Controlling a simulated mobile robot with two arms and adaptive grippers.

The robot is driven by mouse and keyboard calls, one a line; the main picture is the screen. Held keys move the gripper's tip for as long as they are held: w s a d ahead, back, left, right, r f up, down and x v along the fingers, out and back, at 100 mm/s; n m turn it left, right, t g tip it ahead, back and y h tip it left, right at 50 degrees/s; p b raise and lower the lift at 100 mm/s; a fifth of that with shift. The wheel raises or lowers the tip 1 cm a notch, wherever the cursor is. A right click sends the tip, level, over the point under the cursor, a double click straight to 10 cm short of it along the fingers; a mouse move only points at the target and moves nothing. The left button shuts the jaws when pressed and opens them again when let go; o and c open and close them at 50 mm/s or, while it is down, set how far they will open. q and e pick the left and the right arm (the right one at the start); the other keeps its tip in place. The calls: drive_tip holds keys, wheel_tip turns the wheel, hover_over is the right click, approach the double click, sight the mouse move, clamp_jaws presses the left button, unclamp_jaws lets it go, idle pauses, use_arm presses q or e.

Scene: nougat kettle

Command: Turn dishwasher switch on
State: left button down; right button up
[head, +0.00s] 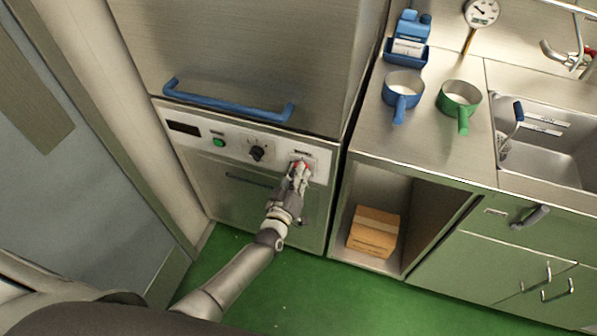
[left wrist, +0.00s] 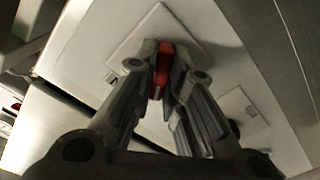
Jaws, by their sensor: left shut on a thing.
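The dishwasher (head: 230,203) stands at the left with its control panel (head: 230,139) below the blue handle. At the right end of the panel is a red switch on a pale plate; the switch (left wrist: 162,62) shows red between the fingers in the left wrist view. My left gripper (head: 299,171) reaches up to it, and its fingers (left wrist: 160,72) are shut on the red switch. The fingers hide part of the switch, so its exact position is hard to tell. My right gripper is not in view.
The panel also has a green button (head: 218,142), a black knob (head: 257,153) and a dark display (head: 184,128). A blue handle (head: 228,107) juts out above. To the right, a counter holds blue (head: 402,88) and green (head: 460,98) pans; a cardboard box (head: 374,233) sits underneath.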

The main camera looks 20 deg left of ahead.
use_arm(q)
drive_tip(key=m, duration=0.6)
drive_tip(key=shift+f+p, duration=0.1)
drive_tip(key=shift+p, duration=0.3)
drive_tip(key=shift+m, duration=0.4)
drive_tip(key=c, duration=1.5)
unclamp_jaws()
drive_tip(key=s, duration=1.2)
drive_tip(key=shift+a, duration=0.2)
